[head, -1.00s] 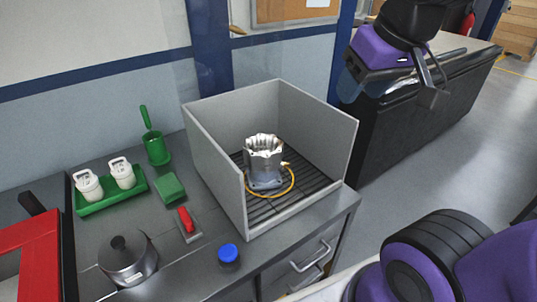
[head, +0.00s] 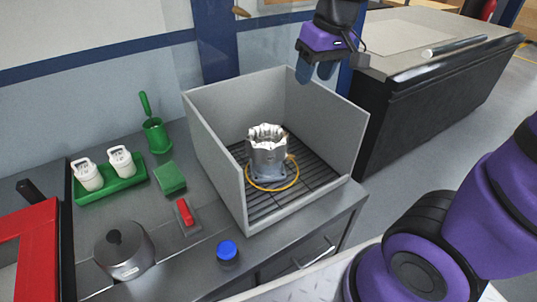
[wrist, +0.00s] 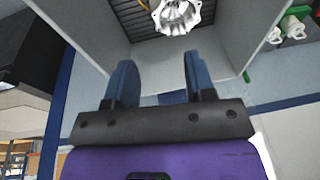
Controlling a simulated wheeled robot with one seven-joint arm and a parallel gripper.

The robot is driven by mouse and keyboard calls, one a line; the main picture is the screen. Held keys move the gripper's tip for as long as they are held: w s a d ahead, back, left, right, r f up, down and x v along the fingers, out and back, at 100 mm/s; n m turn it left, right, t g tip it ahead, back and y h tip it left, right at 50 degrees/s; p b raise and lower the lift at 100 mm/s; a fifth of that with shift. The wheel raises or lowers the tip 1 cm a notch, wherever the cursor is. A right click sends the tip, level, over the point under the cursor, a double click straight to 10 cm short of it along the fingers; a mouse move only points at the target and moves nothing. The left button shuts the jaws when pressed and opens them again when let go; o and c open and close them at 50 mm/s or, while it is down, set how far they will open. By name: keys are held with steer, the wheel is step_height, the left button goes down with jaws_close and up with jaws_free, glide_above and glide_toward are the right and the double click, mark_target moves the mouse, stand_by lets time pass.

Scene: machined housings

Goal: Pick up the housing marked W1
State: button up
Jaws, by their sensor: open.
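One machined metal housing (head: 266,152) stands upright on the slatted floor of a grey open-front box, with a yellow ring or cable around its base. No W1 mark can be read on it. It also shows in the wrist view (wrist: 176,14), cut off by the top edge. My gripper (head: 317,72) is above the box's back right wall, behind and to the right of the housing. In the wrist view, its two blue fingers (wrist: 157,72) are apart with nothing between them.
The grey box (head: 335,145) has high walls at the back and sides. Left of it are a green tray (head: 108,188) with white containers, a green cup (head: 157,138), a green block (head: 170,178), a red-handled tool (head: 186,213), a steel pot (head: 123,252) and a blue-capped jar (head: 228,252).

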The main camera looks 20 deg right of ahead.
steer(key=n+g+h, duration=0.1)
steer(key=n+g, duration=0.1)
glide_above(280, 129)
step_height(280, 129, down, 13)
steer(key=shift+w+f, duration=0.1)
steer(key=shift+f, duration=5.45)
jaws_close()
